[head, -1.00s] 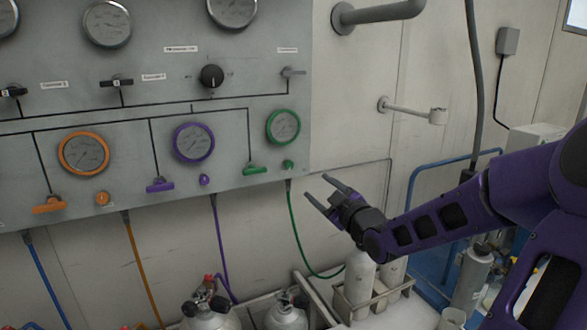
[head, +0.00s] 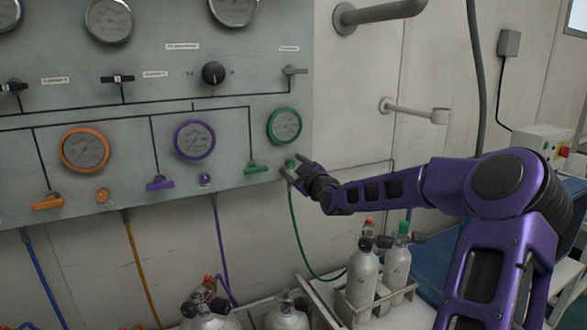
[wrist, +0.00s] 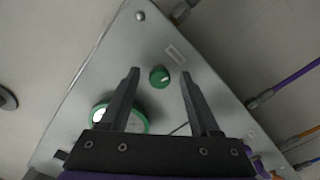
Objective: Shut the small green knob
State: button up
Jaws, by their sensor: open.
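The small green knob (head: 291,164) sits low on the right end of the grey panel, beside the green lever handle (head: 256,169) and below the green-rimmed gauge (head: 284,126). In the wrist view the knob (wrist: 159,76) is round with a pale line on its face. It shows between the two fingertips. My gripper (head: 291,170) is open at the panel's lower right corner; its fingers (wrist: 158,72) stand on either side of the knob in the wrist view. I cannot tell whether they touch it.
Orange (head: 102,195) and purple (head: 205,179) small knobs sit farther left on the panel. A green hose (head: 296,235) hangs below. Gas cylinders (head: 363,275) stand in a rack below my arm. A wall bracket (head: 415,110) sticks out to the right.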

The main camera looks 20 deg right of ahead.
grip_shut()
dwell(0.3)
